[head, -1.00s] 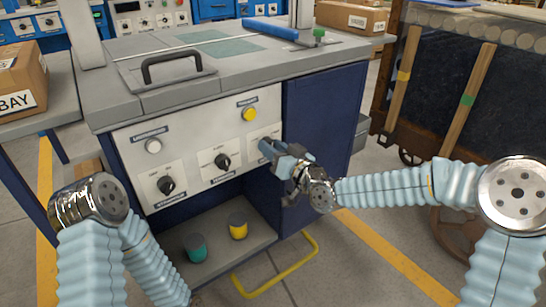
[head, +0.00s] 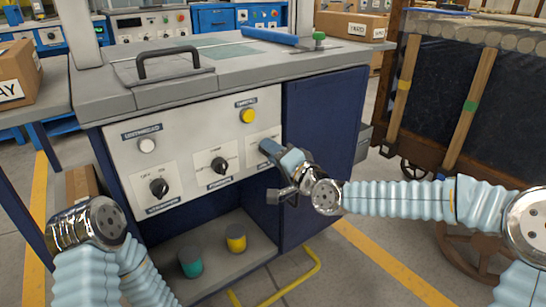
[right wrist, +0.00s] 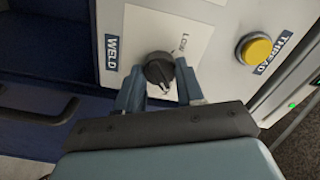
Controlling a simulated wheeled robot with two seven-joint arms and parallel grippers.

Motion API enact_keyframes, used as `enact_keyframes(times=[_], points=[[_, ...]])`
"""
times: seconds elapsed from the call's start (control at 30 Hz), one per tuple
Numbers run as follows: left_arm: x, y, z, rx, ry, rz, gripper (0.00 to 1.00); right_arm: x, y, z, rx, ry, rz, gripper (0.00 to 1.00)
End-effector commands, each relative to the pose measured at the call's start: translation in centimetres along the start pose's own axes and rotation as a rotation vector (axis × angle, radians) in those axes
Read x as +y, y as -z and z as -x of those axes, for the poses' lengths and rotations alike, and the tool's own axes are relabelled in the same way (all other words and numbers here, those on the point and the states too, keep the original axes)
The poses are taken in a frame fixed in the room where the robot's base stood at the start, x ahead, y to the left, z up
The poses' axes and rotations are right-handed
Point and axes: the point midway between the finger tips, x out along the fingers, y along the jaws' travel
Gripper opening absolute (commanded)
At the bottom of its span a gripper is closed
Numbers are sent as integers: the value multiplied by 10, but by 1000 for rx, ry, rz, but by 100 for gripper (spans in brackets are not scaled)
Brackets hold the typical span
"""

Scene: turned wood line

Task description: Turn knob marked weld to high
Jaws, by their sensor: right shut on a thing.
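The dark round weld knob (right wrist: 159,72) is on the pale front panel, with a WELD label (right wrist: 112,53) to its left in the right wrist view. The word Low shows on the plate above it; no other setting can be read there. A pale mark shows at the knob's lower side. My right gripper (right wrist: 158,84) has one finger on each side of the knob and is shut on it. In the head view the right gripper (head: 270,149) hides the knob at the panel's right end. My left arm shows at the left, but its gripper is out of view.
Two other black knobs (head: 159,187) (head: 219,165) sit left on the same panel. A yellow button (head: 247,115) is above the gripper and a white button (head: 147,146) is at upper left. A yellow floor-level rail (head: 300,285) and a wooden-framed cart (head: 455,120) are nearby.

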Motion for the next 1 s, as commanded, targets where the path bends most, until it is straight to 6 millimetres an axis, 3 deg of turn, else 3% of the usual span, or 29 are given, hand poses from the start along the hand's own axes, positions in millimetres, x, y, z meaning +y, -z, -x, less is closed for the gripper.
enact_keyframes(times=[0.3, 0.83, 0.87, 1.0], points=[[-2, 0, -6, 2, 0, 0, 43, 2, -1, 0, -2, -3, -112, 7], [-3, 0, -7, 2, 0, 0, 43, 2, 0, 0, -1, -3, -133, 7], [-3, 0, -7, 2, 0, 0, 43, 2, 0, 0, -1, -3, -133, 42], [-3, 0, -7, 2, 0, 0, 43, 1, 0, 0, -1, -2, -132, 63]])
